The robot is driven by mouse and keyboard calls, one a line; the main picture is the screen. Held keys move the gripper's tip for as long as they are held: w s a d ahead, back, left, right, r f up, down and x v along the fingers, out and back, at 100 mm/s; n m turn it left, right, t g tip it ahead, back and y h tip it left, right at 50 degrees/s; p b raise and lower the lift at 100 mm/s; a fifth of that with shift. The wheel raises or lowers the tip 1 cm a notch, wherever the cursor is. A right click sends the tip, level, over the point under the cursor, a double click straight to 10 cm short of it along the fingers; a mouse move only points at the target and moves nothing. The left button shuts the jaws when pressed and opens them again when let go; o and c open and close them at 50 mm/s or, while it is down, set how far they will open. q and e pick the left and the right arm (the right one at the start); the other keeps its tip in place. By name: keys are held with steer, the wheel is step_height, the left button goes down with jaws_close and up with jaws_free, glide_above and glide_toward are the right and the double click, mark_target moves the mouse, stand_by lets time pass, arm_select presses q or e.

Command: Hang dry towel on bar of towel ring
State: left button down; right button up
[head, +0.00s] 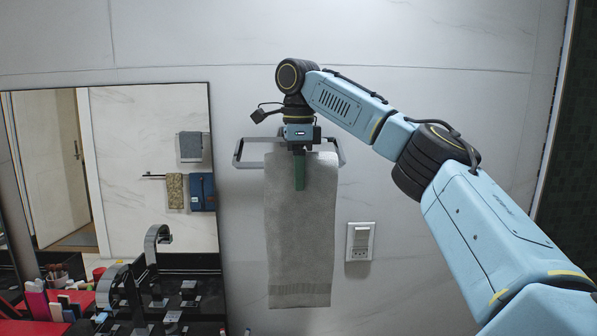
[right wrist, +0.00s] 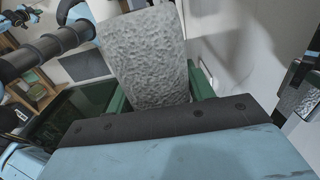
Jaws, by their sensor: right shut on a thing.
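A grey towel (head: 300,235) hangs down the white wall at the towel ring (head: 240,155), a metal rectangular frame. The towel covers the middle of the ring's lower bar; whether it is folded over the bar or only in front of it I cannot tell. My right gripper (head: 299,178) is at the towel's top edge, pointing down, shut on the towel. In the right wrist view the towel (right wrist: 148,58) rises between green fingers (right wrist: 160,92). My left gripper is not in view.
A wall switch plate (head: 360,241) is right of the towel. A large mirror (head: 150,110) is at left, reflecting towels and a door. Below it are a dark faucet (head: 155,245) and a cluttered counter with red items (head: 75,300). The wall below the switch is clear.

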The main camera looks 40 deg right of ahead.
steer(key=o, duration=1.5)
steer(key=shift+o, duration=0.2)
step_height(320, 180, up, 13)
steer(key=p, duration=0.7)
steer(key=shift+r, duration=0.2)
